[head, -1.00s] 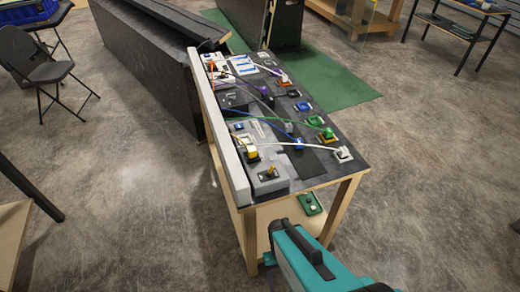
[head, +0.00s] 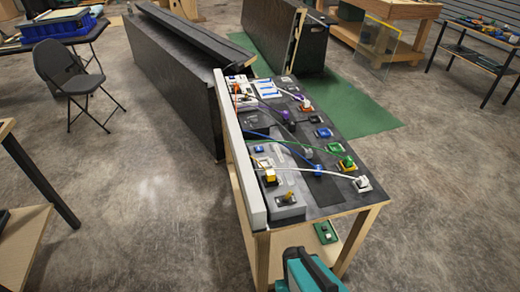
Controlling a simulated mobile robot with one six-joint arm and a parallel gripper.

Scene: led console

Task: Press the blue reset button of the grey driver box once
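The console table (head: 340,195) stands right of centre, with a dark top covered in coloured sockets, plugs and cables. A grey box (head: 285,211) with a yellow knob-like part sits at its near left corner; it may be the driver box, but I cannot tell for sure. A small blue part (head: 258,149) shows further back near the left edge; I cannot tell whether it is the reset button. A blue plug (head: 317,170) and a blue-framed socket (head: 324,132) are also on the top. My gripper is not in view; only a teal part of me shows at the bottom.
A light grey panel (head: 239,150) runs along the table's left edge. A green-and-white item (head: 325,232) lies below the top. Dark cabinets (head: 175,85) stand behind, a folding chair (head: 70,85) at left. Open concrete floor lies left and right of the table.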

